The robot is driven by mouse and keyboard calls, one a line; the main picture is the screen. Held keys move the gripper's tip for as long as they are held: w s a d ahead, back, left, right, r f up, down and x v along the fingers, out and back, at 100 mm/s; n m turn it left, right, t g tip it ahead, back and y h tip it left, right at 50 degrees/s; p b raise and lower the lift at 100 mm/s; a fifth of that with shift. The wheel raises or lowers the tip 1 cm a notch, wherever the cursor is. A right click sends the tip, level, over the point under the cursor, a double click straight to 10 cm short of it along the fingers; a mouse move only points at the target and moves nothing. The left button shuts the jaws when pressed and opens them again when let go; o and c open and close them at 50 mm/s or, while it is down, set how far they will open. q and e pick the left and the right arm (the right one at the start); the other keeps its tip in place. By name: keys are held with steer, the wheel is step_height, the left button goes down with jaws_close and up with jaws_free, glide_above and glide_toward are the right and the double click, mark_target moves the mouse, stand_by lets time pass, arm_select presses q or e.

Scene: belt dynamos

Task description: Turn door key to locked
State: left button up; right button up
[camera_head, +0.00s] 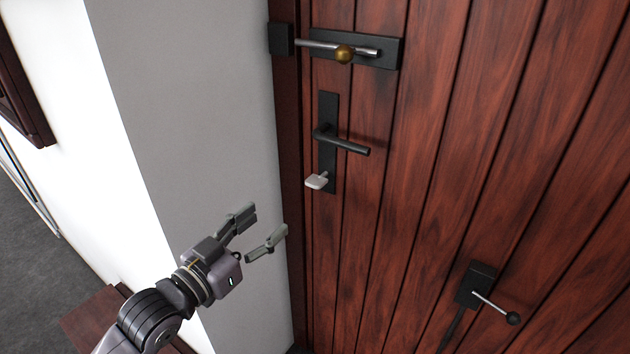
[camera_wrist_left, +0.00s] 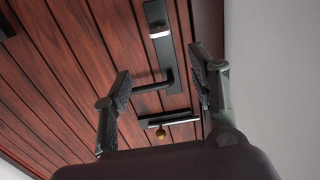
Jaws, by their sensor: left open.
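A pale grey key (camera_head: 317,181) sticks out of the lower part of a black lock plate (camera_head: 328,105) on the red-brown wooden door (camera_head: 440,150). Its bow looks roughly flat and level in the head view. A black lever handle (camera_head: 345,143) is just above the key. My left gripper (camera_head: 267,219) is open and empty, below and to the left of the key, clear of it. In the left wrist view the key (camera_wrist_left: 159,32) shows beyond the gap between the open fingers (camera_wrist_left: 160,63). My right gripper is out of view.
A sliding bolt (camera_head: 315,45) with a brass knob (camera_head: 344,54) is above the handle. A black fitting (camera_head: 475,285) with a ball-ended rod is low on the door. A grey wall (camera_head: 200,110) stands left of the frame. The space between gripper and key is clear.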

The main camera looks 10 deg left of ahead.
mark_target(311, 185)
arm_select(q)
steer(key=p+x, duration=0.4)
steer(key=x, duration=1.3)
steer(key=shift+w+d, duration=0.1)
steer(key=shift+w, duration=0.05)
steer(key=c, duration=1.2)
steer(key=shift+o, duration=0.2)
